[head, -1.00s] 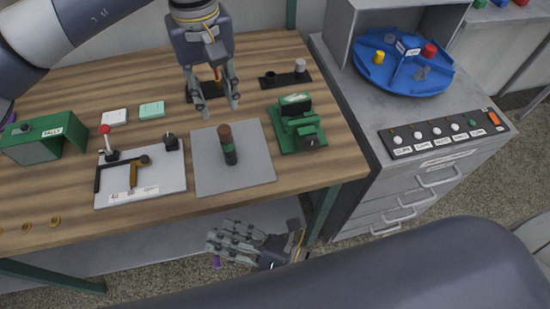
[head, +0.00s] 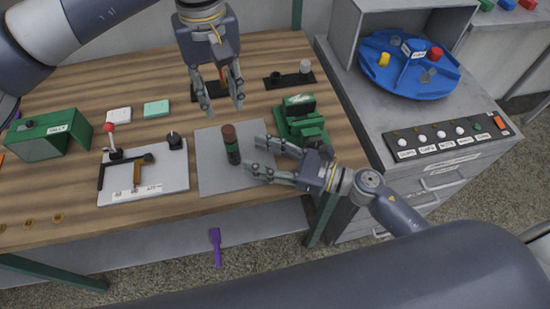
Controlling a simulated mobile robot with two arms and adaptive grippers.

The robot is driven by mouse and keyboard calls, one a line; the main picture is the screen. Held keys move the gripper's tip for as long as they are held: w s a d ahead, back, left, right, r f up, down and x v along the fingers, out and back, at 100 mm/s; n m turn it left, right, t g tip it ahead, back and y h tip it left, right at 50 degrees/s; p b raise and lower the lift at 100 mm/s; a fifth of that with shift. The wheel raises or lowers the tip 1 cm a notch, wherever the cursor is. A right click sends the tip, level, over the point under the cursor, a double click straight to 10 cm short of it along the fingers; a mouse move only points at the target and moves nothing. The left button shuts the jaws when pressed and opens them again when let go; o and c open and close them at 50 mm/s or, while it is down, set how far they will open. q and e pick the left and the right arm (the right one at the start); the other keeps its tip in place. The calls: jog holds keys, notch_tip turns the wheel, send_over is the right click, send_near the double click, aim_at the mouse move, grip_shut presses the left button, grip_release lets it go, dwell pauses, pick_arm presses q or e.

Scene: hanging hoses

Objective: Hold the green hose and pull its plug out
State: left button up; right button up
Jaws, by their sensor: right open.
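A short upright piece stands on a grey plate (head: 208,178). Its lower part is a dark green hose (head: 234,155) and its top is a reddish-brown plug (head: 229,132). My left gripper (head: 222,108) is open and empty, pointing down above and behind the piece. My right gripper (head: 253,156) comes in from the right, low over the plate. Its fingers are spread and point at the piece, with a small gap between the fingertips and the hose.
A green machine (head: 300,118) stands close behind my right gripper. To the left is a white board (head: 165,183) with a red-knobbed lever and clamp. A green box (head: 45,143) is farther left. A grey cabinet (head: 440,165) with a blue turntable (head: 405,80) adjoins the right.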

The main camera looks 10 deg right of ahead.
aim_at(228, 129)
jog(key=x, duration=0.6)
jog(key=shift+w+a, duration=0.15)
jog(key=shift+a, duration=0.25)
grip_shut()
pick_arm(q)
jog(key=o, duration=0.3)
notch_tip(228, 129, down, 11)
jog(key=n, duration=1.6)
jog(key=shift+f, duration=0.1)
